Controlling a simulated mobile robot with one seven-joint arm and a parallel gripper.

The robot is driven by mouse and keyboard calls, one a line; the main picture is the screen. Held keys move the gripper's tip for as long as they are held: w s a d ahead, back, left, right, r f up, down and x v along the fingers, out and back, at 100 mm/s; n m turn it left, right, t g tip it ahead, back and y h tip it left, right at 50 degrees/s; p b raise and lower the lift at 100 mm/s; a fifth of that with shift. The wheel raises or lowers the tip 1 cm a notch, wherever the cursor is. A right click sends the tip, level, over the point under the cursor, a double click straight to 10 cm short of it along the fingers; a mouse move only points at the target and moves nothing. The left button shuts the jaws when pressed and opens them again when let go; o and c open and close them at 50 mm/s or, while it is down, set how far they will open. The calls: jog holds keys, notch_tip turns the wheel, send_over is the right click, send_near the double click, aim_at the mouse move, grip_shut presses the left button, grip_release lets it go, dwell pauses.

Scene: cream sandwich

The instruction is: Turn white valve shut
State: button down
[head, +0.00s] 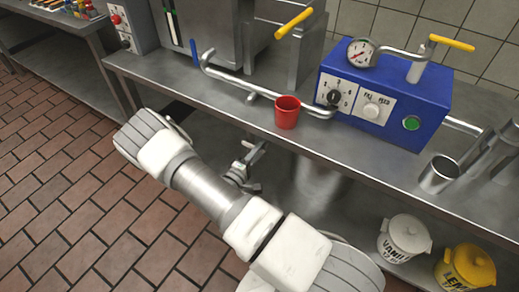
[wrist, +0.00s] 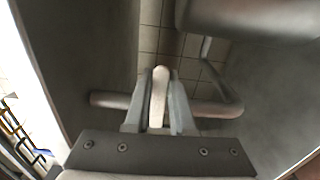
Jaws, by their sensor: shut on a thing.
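In the wrist view, a white valve handle (wrist: 160,84) stands up in the middle, a narrow bar with a rounded end. My gripper (wrist: 159,92) is shut on it, one grey finger on each side. The handle is in front of a grey pipe (wrist: 108,99) that runs across and bends on the right. The handle's base is hidden between the fingers. In the head view, my white arm reaches in front of the counter; I cannot make out the white valve there.
White (head: 405,237) and yellow (head: 466,267) lidded pots stand on the shelf below. The brick floor at left is clear.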

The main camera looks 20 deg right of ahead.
jog(key=shift+f+m, duration=0.2)
jog(key=shift+m, duration=0.1)
jog(key=c, duration=0.8)
grip_release()
jog(key=shift+o, duration=0.2)
jog(key=p+v, duration=0.3)
jog(key=v, duration=1.4)
jog(key=shift+a, duration=0.2)
jog(key=shift+s, duration=0.15)
